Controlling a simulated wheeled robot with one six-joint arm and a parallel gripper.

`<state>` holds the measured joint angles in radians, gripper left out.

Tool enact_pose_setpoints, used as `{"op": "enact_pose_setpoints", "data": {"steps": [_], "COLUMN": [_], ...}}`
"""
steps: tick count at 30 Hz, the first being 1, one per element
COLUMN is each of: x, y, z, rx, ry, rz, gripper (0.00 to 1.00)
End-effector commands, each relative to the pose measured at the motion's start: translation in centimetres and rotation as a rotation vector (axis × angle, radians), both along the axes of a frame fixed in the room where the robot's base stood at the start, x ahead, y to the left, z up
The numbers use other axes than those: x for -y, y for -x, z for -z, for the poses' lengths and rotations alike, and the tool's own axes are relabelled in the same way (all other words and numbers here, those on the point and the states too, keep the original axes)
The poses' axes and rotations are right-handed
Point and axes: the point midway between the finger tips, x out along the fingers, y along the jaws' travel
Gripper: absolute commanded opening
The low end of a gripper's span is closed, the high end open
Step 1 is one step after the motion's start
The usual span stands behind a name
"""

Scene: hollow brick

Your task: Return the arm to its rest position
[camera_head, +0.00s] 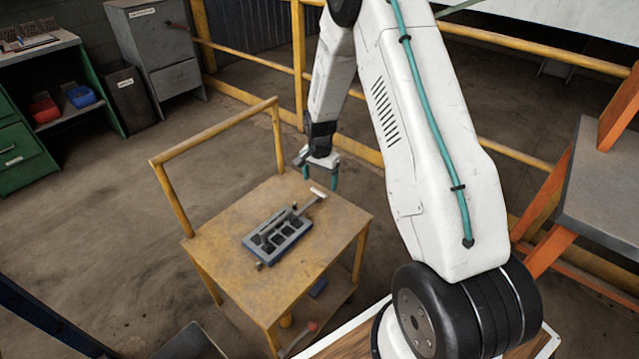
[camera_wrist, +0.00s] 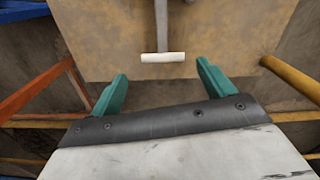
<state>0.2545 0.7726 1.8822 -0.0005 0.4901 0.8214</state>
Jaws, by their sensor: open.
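My arm, white with a teal cable, reaches out over the far side of a yellow cart in the head view. My gripper (camera_head: 320,180) hangs above the cart's far right edge, with its teal fingers pointing down. In the wrist view my gripper (camera_wrist: 165,90) is open, its two teal fingers wide apart with nothing between them. A pale bar-shaped handle (camera_wrist: 163,57) on a grey stem lies on the cart top just beyond the fingers, apart from them. That handle (camera_head: 318,192) also shows in the head view, close to my gripper.
The yellow cart (camera_head: 330,228) carries a grey block with several hollows (camera_head: 278,237); its tubular handle (camera_head: 215,130) rises on the left. A yellow railing (camera_head: 520,47) runs behind my arm. An orange-legged grey table (camera_head: 600,190) stands at right. Open floor (camera_head: 100,230) lies left.

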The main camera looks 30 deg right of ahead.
Motion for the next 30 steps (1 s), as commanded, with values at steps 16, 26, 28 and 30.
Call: {"op": "enact_pose_setpoints", "data": {"steps": [16, 26, 28, 30], "x": [-0.2, -3.2, -3.9, -4.7], "y": [0.7, 9.1, 10.4, 11.9], "z": [0.1, -6.5, -9.0, -11.7], "rx": [-0.032, -0.224, -0.236, -0.243], "ry": [-0.009, -0.102, -0.113, -0.121], "rz": [-0.066, -0.373, -0.430, -0.488], "gripper": [0.81, 0.81, 0.81, 0.81]}}
